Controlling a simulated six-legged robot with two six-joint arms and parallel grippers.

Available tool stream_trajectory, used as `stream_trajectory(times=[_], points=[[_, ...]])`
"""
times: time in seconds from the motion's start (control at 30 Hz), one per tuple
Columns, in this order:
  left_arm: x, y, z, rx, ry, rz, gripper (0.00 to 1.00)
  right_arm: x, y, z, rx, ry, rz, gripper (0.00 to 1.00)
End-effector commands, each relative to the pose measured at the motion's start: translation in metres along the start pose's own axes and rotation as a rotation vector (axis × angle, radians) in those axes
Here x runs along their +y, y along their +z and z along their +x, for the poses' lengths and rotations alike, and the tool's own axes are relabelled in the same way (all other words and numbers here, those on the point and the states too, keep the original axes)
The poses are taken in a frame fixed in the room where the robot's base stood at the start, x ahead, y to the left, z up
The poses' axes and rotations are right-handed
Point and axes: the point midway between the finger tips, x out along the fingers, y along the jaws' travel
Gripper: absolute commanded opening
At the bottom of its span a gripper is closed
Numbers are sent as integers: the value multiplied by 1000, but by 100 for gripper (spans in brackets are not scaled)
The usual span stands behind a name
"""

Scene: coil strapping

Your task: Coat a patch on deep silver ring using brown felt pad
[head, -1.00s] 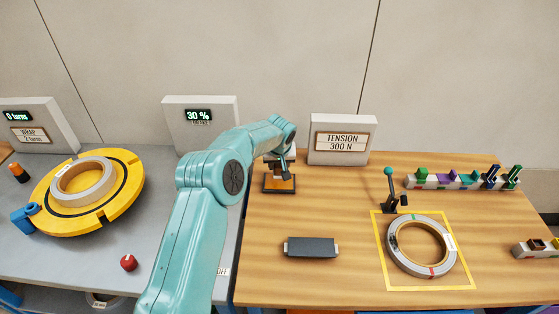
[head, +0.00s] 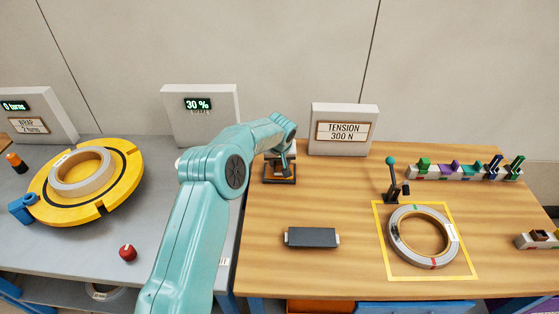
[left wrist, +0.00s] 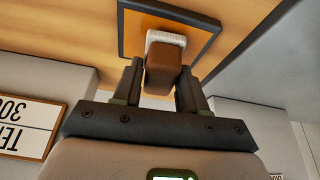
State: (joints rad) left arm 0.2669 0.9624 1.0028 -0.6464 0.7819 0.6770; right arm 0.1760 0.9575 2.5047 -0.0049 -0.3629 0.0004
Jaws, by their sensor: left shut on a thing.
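A brown felt pad (left wrist: 163,68) with a pale grey end sits between the two fingers of my left gripper (left wrist: 160,88). The gripper is shut on it, over a small dark-rimmed tray (head: 268,181). In the left wrist view the pale end is over the tray; whether it touches is unclear. In the head view my left gripper (head: 281,163) is partly hidden by its wrist. A silver ring (head: 398,237) lies flat inside a yellow square on the wooden table. Another silver-grey ring (head: 62,187) lies on the yellow turntable (head: 118,192). My right gripper is not in view.
A dark grey block (head: 311,237) lies on the wooden table (head: 340,270). A lever (head: 391,175) stands behind the yellow square, and a rack (head: 450,173) of coloured clips is at the back right. A TENSION sign (head: 342,131) stands behind. A red knob (head: 127,252) is on the grey table.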

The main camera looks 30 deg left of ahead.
Motion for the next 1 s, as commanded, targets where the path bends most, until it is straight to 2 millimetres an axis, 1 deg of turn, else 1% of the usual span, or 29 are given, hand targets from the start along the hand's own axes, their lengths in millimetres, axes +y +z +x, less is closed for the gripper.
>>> stream_trajectory(times=[1.0], points=[[0,4,10,1,0,0,17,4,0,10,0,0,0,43]])
